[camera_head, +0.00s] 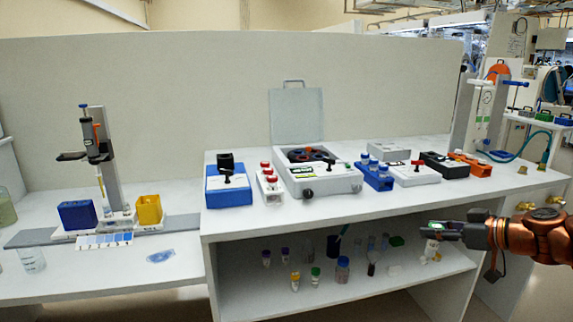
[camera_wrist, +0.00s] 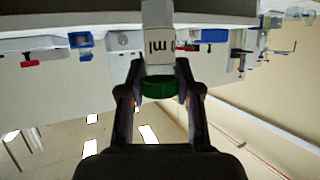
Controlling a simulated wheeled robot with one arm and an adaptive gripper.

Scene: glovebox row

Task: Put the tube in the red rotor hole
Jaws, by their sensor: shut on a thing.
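My gripper (camera_head: 437,231) is at the right, in front of the bench, at about the height of the shelf below the worktop. In the wrist view my gripper (camera_wrist: 158,80) is shut on a tube (camera_wrist: 158,45), a pale body marked "ml" with a green cap (camera_wrist: 158,89). The tube's far end runs out of the wrist view. A white centrifuge (camera_head: 322,184) stands on the worktop with its lid (camera_head: 296,115) raised. Its dark rotor (camera_head: 306,155) shows red and blue parts, too small to tell single holes.
Along the worktop (camera_head: 400,203) stand a blue device (camera_head: 229,190), a white rack with red-capped tubes (camera_head: 270,186), a blue rack (camera_head: 374,178) and an orange block (camera_head: 470,166). Small bottles stand on the lower shelf (camera_head: 310,300). The worktop's front strip is clear.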

